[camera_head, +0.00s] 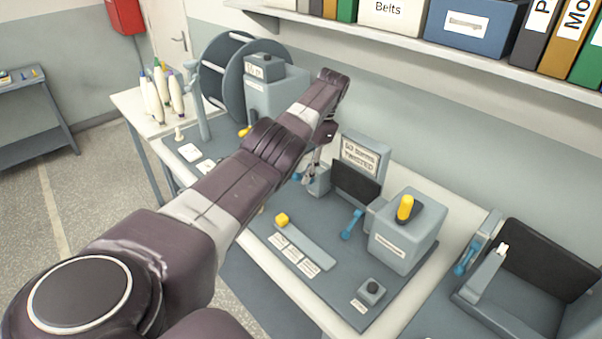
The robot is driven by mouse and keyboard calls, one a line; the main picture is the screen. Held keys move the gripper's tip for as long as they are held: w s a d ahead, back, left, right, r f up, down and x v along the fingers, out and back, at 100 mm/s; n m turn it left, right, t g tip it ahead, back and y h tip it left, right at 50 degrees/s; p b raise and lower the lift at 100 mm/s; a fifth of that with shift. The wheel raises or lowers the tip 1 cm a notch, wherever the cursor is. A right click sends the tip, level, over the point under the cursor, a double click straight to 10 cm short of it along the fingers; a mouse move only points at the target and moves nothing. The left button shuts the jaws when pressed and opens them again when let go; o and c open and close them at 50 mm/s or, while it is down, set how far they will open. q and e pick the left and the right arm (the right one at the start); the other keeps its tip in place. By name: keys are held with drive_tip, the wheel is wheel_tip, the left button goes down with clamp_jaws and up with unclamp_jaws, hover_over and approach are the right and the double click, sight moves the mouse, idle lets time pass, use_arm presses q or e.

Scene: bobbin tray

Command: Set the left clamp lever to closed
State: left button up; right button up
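A machine on the bench has a sign panel (362,155) and a dark plate (356,185) between two grey clamp blocks. The left clamp lever (298,177) is a small blue handle beside the left block, partly covered by my gripper and arm; its exact angle is hard to tell. The right clamp lever (352,224) is blue and slants down toward the front. My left gripper (311,176) points down at the left clamp lever, very close to it; contact and finger opening are too small to tell. My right gripper is out of view.
A grey box with a yellow knob (405,208) stands right of the clamps. A yellow-knobbed slide (283,220) and a button box (372,291) lie in front. Large reels (224,70) and bobbins (176,94) stand at left. A binder shelf (400,35) overhangs behind.

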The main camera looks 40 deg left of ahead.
use_arm(q)
wheel_tip(320, 180, up, 8)
drive_tip(key=shift+r, duration=0.15)
idle(0.6)
